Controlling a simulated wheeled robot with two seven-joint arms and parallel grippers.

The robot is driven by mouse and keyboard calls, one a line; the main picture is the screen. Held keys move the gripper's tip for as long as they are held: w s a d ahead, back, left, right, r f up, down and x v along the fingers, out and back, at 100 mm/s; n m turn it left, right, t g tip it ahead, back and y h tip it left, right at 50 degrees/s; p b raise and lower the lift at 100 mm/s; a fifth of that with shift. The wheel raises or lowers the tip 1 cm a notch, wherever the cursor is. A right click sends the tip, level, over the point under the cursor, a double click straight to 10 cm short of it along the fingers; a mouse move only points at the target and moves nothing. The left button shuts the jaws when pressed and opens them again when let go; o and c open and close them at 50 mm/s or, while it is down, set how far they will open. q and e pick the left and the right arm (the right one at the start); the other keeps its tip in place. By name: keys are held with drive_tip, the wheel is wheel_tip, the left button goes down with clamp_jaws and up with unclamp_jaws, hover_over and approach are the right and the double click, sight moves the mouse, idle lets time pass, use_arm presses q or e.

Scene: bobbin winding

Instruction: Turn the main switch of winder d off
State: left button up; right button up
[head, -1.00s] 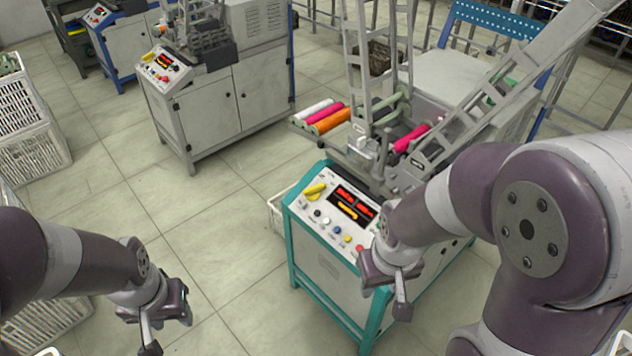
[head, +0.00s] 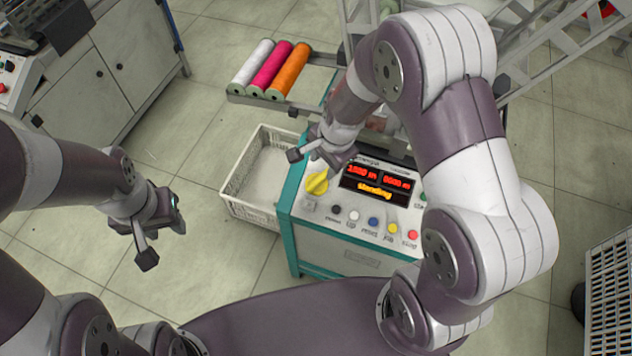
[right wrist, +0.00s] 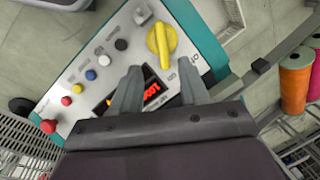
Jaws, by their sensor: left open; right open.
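The yellow rotary main switch (head: 317,183) sits at the left end of the white control panel (head: 310,212) on the teal-framed winder. It also shows in the right wrist view (right wrist: 161,44), upright in the picture beside small printed marks. My right gripper (head: 312,168) is open and empty, over the panel close to the switch. In the right wrist view its two fingers (right wrist: 158,88) lie apart, just below the switch and over the red display. I cannot tell its height above the panel. My left gripper (head: 160,238) is open and empty over the floor on the left.
The lit display (head: 375,183) and a row of coloured buttons (head: 373,221) share the panel. A white crate (head: 235,196) stands on the floor left of the winder. Bobbins (head: 270,68) lie on a rack behind. Another cabinet (head: 115,70) stands at the upper left.

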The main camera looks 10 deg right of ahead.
sight(316, 181)
drive_tip(key=b+x, duration=0.2)
drive_tip(key=x, duration=0.8)
drive_tip(key=shift+w+a+f+b, duration=0.15)
drive_tip(key=shift+a+b, duration=0.05)
drive_tip(key=shift+b, duration=0.2)
clamp_jaws()
